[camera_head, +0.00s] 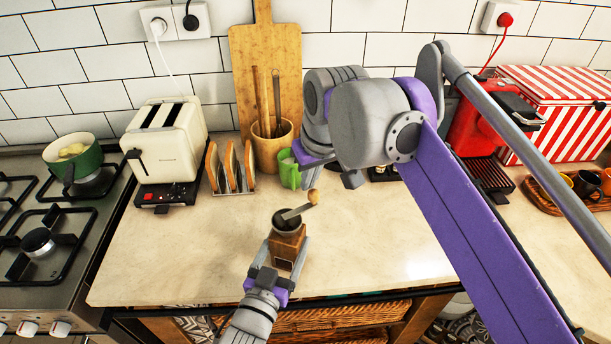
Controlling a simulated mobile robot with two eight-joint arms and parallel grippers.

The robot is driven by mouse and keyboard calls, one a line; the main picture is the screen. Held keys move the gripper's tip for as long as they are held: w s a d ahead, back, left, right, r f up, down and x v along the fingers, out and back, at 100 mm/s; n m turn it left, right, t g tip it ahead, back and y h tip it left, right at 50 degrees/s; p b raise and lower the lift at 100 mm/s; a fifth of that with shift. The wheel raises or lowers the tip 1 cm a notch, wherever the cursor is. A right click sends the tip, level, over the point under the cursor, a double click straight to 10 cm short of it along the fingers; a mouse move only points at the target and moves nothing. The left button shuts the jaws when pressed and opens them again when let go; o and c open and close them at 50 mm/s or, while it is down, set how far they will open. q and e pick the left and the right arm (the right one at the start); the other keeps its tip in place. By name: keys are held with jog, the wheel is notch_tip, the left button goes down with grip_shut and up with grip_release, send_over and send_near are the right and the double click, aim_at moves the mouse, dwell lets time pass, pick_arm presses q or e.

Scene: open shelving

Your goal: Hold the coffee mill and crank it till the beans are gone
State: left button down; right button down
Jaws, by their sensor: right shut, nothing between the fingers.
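The coffee mill (287,246) stands upright near the counter's front edge, with a wooden body, a dark bowl and a crank with a pale wooden knob (313,196). My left gripper (283,254) comes in from below, with one finger on each side of the wooden body, shut on it. My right gripper (309,176) is above and behind the mill, near the green cup, shut and empty; my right arm partly hides it. It is apart from the crank knob. Whether beans are in the bowl is too small to tell.
Behind the mill are a toast rack (231,170), a green cup (289,172) and a wooden utensil pot (270,150). A toaster (166,140) stands left, beside the stove (50,240). A red coffee machine (475,130) is at right. The counter (180,250) around the mill is clear.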

jog(key=w+a, duration=0.1)
jog(key=w, duration=0.3)
jog(key=a+v, duration=0.1)
jog(key=v, duration=0.9)
dwell(0.4)
pick_arm(q)
grip_release()
